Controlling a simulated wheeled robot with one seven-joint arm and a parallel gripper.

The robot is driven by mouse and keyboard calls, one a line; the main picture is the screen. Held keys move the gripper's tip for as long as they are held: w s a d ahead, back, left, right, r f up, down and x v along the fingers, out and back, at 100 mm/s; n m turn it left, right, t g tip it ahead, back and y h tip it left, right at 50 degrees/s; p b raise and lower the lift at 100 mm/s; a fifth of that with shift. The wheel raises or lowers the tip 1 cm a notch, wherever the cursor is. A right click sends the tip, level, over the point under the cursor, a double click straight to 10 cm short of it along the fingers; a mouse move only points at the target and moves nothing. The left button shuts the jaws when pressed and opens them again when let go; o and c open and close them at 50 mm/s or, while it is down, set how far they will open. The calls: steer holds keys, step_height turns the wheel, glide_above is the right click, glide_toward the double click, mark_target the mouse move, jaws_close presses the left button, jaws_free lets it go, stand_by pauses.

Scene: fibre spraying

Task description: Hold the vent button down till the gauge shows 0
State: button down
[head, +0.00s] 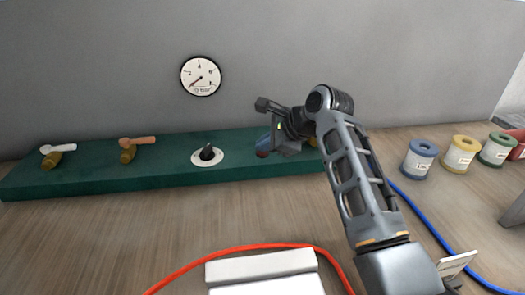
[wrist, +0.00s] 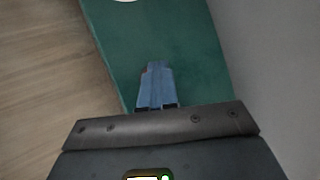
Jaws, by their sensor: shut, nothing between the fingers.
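The round white gauge (head: 201,76) hangs on the grey wall. Its dark needle points to the lower left, and the numbers are too small to read surely. My gripper (head: 263,149) is low over the right part of the green panel (head: 95,172). Its bluish fingers (wrist: 157,68) are shut together and empty in the wrist view. No vent button shows clearly.
A black knob on a white disc (head: 207,154) sits left of my gripper. Valves with a white lever (head: 58,149) and a copper lever (head: 137,141) are farther left. A brass part (head: 312,141) is behind my arm. Several spools stand right, including a blue one (head: 419,158).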

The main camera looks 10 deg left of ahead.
mark_target(265, 154)
stand_by(0.7)
steer(key=shift+r+p, duration=0.85)
steer(key=shift+p, duration=0.3)
step_height(265, 154, up, 5)
steer(key=p, duration=0.5)
steer(key=shift+p, duration=0.3)
